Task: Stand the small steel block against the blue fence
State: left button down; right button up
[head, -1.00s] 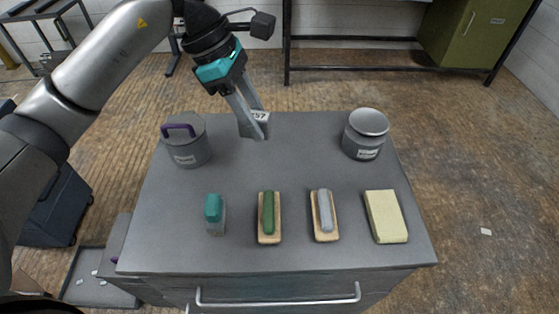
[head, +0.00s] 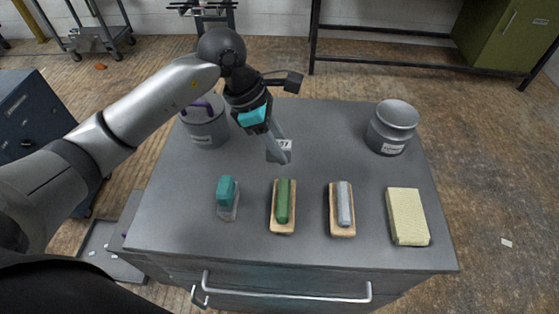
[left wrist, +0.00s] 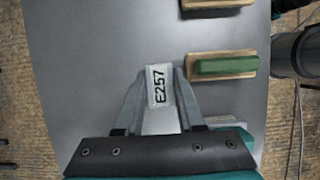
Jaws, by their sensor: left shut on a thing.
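The small steel block (head: 286,144) is a pale metal piece marked E257. It also shows in the left wrist view (left wrist: 160,85), between the two fingers. My left gripper (head: 280,157) is shut on it, over the back middle of the grey bench top. The fingers hide part of the block in the head view. I cannot tell whether the block touches the bench top. I see no blue fence in either view.
A teal-handled tool (head: 227,197), a green bar (head: 283,203), a grey bar (head: 344,207) and a yellow block (head: 407,216) line the front. The middle is clear.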

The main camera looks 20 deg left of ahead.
aim_at(280, 171)
pick_arm(q)
jog(key=shift+f+b, duration=0.35)
jog(key=shift+f, duration=2)
jog(key=c, duration=1)
grip_release()
jog(key=shift+f, duration=0.2)
jog(key=o, duration=0.5)
jog(key=shift+r, duration=0.2)
